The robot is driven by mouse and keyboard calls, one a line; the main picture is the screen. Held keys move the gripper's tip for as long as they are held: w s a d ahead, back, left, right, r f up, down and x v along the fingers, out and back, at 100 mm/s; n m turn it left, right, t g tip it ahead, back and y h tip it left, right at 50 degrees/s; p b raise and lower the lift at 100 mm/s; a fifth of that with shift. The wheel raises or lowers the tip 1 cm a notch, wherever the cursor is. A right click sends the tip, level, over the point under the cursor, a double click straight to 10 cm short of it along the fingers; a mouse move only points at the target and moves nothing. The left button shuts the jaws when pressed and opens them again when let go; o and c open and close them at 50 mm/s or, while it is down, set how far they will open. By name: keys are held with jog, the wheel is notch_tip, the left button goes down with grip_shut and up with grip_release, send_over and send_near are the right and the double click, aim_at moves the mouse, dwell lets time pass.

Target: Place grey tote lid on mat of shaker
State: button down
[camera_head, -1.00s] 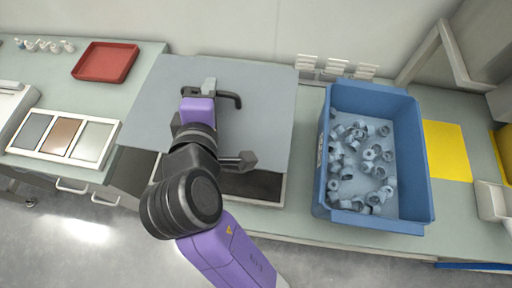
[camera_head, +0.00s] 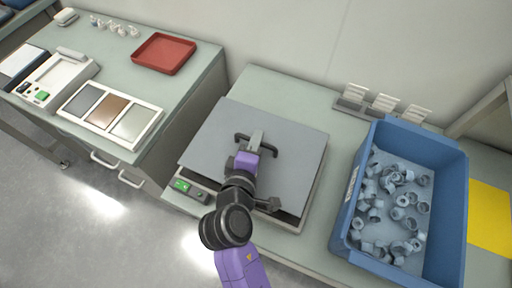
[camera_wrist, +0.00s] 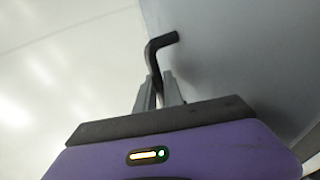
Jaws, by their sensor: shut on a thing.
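The grey tote lid (camera_head: 298,135) is a flat square plate with a dark bar handle (camera_head: 275,149). It lies level over the shaker (camera_head: 178,193), whose front panel with a green display shows at the lid's front left corner. The lid hides the shaker's mat. I cannot tell whether the lid touches it or hangs just above. My gripper (camera_head: 257,138) is shut on the lid's handle. In the wrist view, my two fingertips (camera_wrist: 158,90) pinch the bent dark handle (camera_wrist: 162,42), with the grey lid face (camera_wrist: 235,50) to the right.
A blue tote (camera_head: 454,200) with many grey fittings stands close to the right of the shaker. A red tray (camera_head: 163,54) and a three-panel colored tray (camera_head: 112,116) lie on the left bench. White racks (camera_head: 384,103) stand behind the tote. A yellow mat (camera_head: 490,220) is far right.

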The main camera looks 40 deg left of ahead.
jog(key=shift+f, duration=1.85)
jog(key=c, duration=1.5)
grip_release()
jog(key=shift+f+b, duration=0.15)
jog(key=shift+b, duration=0.15)
jog(key=shift+o, duration=0.2)
jog(key=v, duration=1.1)
jog(key=shift+s+d, duration=0.15)
jog(key=shift+s, duration=0.15)
jog(key=shift+s+d+r, duration=0.1)
jog(key=shift+s+r, duration=0.05)
jog(key=shift+r, duration=0.1)
